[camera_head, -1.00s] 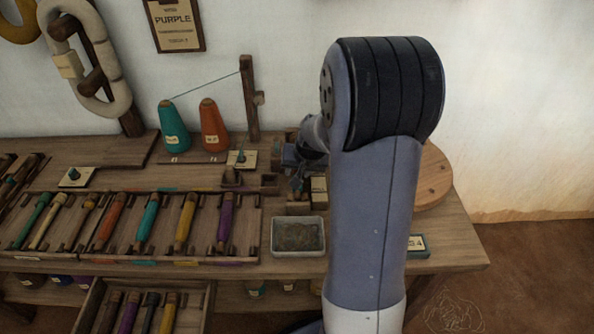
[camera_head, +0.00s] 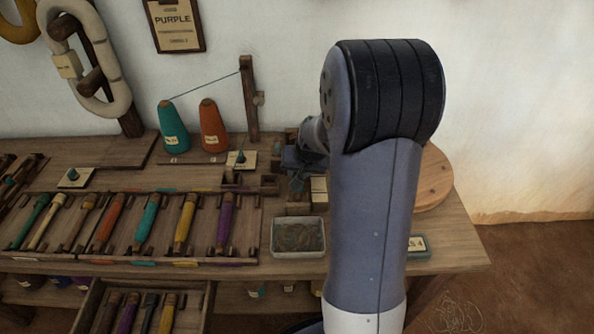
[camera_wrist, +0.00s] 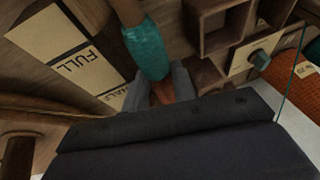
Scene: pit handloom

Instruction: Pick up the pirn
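The teal-wound pirn (camera_wrist: 146,50) with bare wooden ends shows at the top middle of the wrist view. Its lower wooden end lies between the two fingers of my gripper (camera_wrist: 162,92). One finger is close on each side of it, and I cannot tell whether they press on it. In the head view my gripper (camera_head: 299,168) is over the bench's right part, with a small teal patch just below it. My arm hides much of that area.
A card marked FULL and HALF (camera_wrist: 68,52) lies left of the pirn. Wooden compartments (camera_wrist: 215,35) stand to its right. A grey tray (camera_head: 299,251) sits in front of my gripper. A rack of coloured pirns (camera_head: 125,262) and teal and orange cones (camera_head: 173,128) are left.

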